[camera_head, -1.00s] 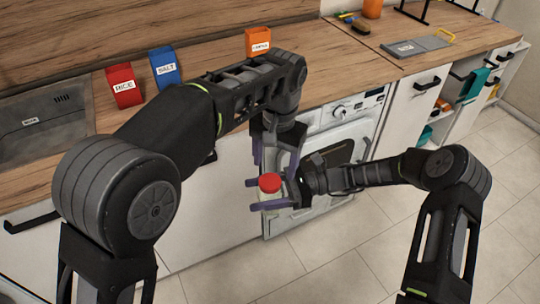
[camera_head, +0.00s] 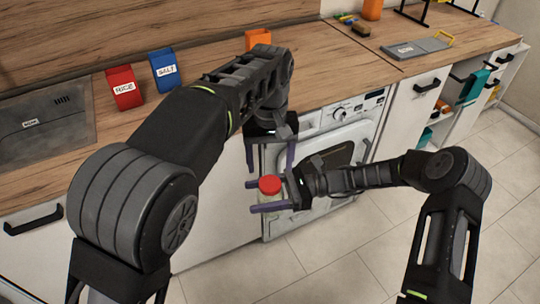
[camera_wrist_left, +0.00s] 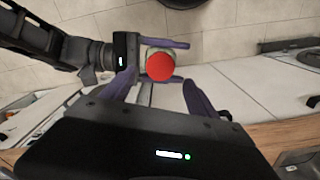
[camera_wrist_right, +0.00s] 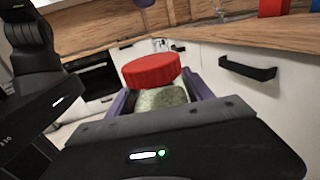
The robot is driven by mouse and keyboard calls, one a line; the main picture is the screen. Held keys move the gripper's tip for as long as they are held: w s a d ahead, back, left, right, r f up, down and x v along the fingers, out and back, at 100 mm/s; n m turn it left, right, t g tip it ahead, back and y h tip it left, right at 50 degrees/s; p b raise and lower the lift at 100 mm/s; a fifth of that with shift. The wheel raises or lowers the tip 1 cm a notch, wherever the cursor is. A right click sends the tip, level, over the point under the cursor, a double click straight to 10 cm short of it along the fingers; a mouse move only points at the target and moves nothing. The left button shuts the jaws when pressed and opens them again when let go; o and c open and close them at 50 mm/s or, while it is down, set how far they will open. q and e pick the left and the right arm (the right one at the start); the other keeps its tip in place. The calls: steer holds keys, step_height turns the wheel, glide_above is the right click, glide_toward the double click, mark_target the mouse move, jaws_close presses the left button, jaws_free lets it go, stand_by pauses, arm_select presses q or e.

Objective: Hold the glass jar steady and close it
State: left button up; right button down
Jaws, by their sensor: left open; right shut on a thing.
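The glass jar (camera_head: 270,201) is upright in my right gripper (camera_head: 251,197), which is shut around its body. The red lid (camera_head: 270,185) is on top of the jar. In the right wrist view the lid (camera_wrist_right: 152,70) looks slightly tilted above the jar (camera_wrist_right: 160,98), which has greenish contents; I cannot tell whether it is tight. My left gripper (camera_head: 271,172) is open, pointing down just above the lid with a finger on either side. In the left wrist view the lid (camera_wrist_left: 159,66) appears between and a little beyond the open fingertips.
The wooden counter (camera_head: 320,75) holds a red rice box (camera_head: 124,88), a blue salt box (camera_head: 165,70) and an orange box (camera_head: 258,39). The washing machine (camera_head: 335,150) and white cabinet fronts stand behind the grippers. The tiled floor (camera_head: 330,260) below is clear.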

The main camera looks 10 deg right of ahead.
mark_target(270, 183)
arm_select(q)
steer(key=shift+f, duration=3.15)
steer(key=shift+c, duration=0.2)
steer(key=c, duration=1.4)
steer(key=shift+c, duration=0.2)
steer(key=o, duration=1.6)
steer(key=shift+r, duration=3.75)
